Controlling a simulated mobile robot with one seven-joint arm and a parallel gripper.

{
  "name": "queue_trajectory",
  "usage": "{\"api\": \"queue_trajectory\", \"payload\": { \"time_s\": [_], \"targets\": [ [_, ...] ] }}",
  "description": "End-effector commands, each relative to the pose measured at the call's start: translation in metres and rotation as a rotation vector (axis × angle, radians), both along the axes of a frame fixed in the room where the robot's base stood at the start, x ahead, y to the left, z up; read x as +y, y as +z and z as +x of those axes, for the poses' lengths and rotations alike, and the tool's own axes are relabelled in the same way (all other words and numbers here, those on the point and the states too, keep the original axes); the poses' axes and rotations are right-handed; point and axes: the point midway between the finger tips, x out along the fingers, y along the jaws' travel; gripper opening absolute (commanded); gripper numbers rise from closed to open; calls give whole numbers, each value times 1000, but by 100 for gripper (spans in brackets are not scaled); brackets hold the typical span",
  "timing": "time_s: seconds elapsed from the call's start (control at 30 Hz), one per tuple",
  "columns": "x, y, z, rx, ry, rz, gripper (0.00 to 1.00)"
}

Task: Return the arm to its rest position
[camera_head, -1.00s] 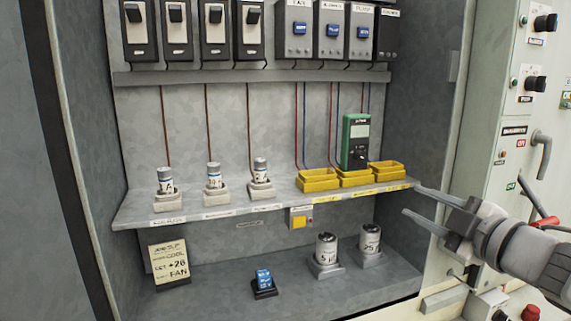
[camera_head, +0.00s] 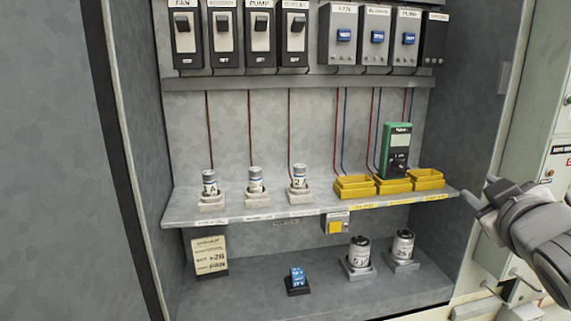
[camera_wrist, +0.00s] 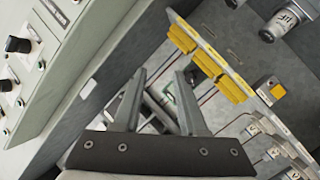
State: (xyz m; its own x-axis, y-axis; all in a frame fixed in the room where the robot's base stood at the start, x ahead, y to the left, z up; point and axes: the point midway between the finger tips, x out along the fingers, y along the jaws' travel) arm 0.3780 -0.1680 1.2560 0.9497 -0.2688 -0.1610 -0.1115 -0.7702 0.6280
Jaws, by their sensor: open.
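My gripper (camera_head: 478,192) is at the right edge of the head view, in front of the right end of the shelf (camera_head: 275,215). In the wrist view my gripper (camera_wrist: 158,88) shows two fingers spread apart with nothing held between them. In the head view the rest of my arm runs off the right edge. I cannot tell from the pictures whether a fingertip touches the shelf end.
The cabinet's shelf holds several fuses, yellow trays (camera_head: 354,187) and a green meter (camera_head: 397,149). Below stand a blue relay (camera_head: 296,280), two capacitors (camera_head: 360,254) and a note card (camera_head: 209,256). A control panel (camera_wrist: 35,60) is left in the wrist view.

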Motion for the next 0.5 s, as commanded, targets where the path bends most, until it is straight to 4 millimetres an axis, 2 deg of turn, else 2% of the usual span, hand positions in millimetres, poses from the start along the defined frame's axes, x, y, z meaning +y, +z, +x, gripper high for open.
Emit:
{"api": "queue_trajectory", "payload": {
  "time_s": [0.07, 0.27, 0.5],
  "targets": [
    [10, -2, -6, 59, -48, 93, 42],
    [49, -34, -34, 268, -141, 336, 42],
    [121, -72, -89, 580, -173, 580, 42]
  ]
}}
